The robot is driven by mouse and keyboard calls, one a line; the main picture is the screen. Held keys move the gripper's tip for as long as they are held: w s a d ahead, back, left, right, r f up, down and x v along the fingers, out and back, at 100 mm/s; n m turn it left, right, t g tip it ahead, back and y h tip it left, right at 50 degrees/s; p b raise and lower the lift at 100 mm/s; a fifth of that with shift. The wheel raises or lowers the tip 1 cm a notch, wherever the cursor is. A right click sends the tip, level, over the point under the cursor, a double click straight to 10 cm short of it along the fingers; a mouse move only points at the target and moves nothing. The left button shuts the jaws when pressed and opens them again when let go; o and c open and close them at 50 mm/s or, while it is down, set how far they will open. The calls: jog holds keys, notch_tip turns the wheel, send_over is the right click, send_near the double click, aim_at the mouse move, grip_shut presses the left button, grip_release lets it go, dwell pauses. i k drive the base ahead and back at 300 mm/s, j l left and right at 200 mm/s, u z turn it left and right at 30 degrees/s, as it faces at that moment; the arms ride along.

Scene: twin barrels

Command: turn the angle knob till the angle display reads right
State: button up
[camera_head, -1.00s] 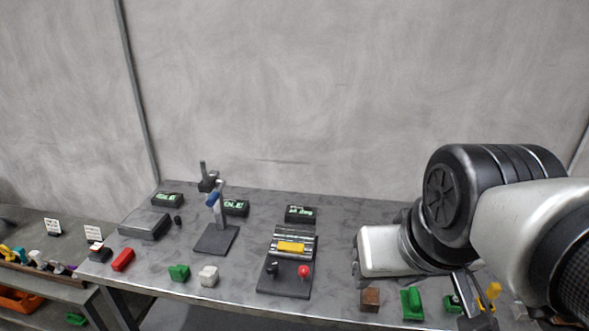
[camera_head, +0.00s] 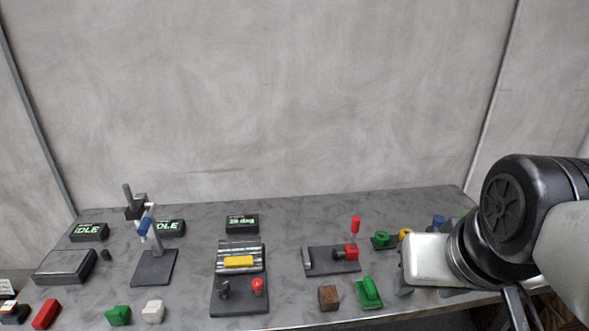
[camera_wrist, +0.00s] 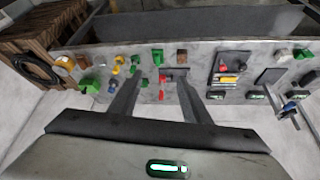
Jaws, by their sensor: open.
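The angle display (camera_head: 242,223) is a dark box with green text ending in "deg"; its number looks like two digits but is too blurred to read surely. In front of it stands a dark device with silver ribbed rollers and a yellow block (camera_head: 238,262). On its front plate are a black knob (camera_head: 223,288), likely the angle knob, and a red ball knob (camera_head: 258,286). My gripper's fingers are hidden in the head view, where its pale hand is right of the device. In the wrist view my gripper (camera_wrist: 160,80) is open and empty, apart from the device.
A plate with a red lever (camera_head: 355,225) stands right of the device. A brown block (camera_head: 328,297) and a green piece (camera_head: 368,293) lie near the front edge. Left are a stand with a blue part (camera_head: 145,226) and two displays reading "IDLE" (camera_head: 89,231).

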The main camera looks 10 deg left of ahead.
aim_at(222, 287)
jog(key=u, duration=1.2)
jog(key=i+j+u, duration=0.4)
jog(key=l, duration=0.1)
